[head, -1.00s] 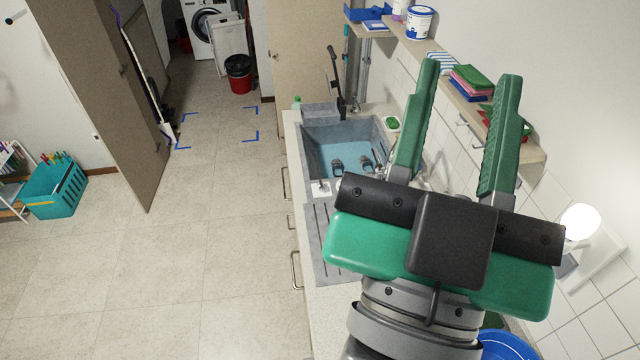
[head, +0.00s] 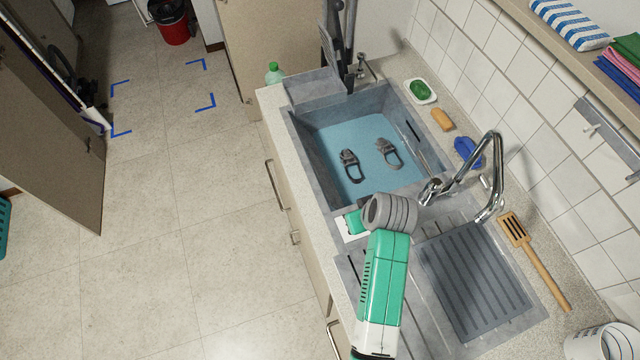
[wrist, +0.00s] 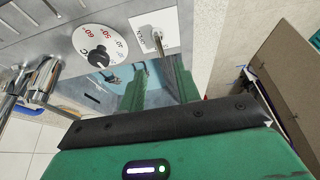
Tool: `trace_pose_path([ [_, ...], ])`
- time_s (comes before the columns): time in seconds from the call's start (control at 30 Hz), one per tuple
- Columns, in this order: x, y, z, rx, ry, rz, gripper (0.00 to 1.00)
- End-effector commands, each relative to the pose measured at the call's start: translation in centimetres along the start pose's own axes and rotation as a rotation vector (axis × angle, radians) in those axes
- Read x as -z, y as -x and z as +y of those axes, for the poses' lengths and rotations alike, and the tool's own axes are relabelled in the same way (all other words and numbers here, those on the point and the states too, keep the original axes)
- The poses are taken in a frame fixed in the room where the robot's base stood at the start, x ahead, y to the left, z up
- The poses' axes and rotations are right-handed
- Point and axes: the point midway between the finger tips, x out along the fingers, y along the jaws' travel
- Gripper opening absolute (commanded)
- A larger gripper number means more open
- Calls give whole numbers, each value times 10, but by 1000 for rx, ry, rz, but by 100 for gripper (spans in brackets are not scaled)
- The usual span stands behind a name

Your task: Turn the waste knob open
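The waste knob (wrist: 158,40) is a thin metal stem on a white printed label plate in the wrist view. The plate (wrist: 150,28) lies flat on the grey sink surround. My gripper (wrist: 155,66) points down toward the sink, with its two green fingers apart. The stem's lower end shows just beyond and roughly between the fingertips; I cannot tell whether they touch. In the head view my wrist hides the fingers and the knob; part of a white plate (head: 346,234) shows beside it.
A white temperature dial with a black knob (wrist: 98,57) is beside the label plate. The basin (head: 330,140) holds water and two grey shackle-like objects. A chrome faucet (head: 492,165) stands right of my wrist. A spatula (head: 538,255), sponges and soap lie along the wall.

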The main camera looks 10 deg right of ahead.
Motion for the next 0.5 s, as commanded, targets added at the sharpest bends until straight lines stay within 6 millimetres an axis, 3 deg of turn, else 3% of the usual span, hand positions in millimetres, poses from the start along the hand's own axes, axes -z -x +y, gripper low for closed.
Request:
trace_pose_path([
  [0.23, -4, -13, -1, 8, 0, -12, 33],
  [0.5, -4, -63, -1, 7, 0, -10, 33],
])
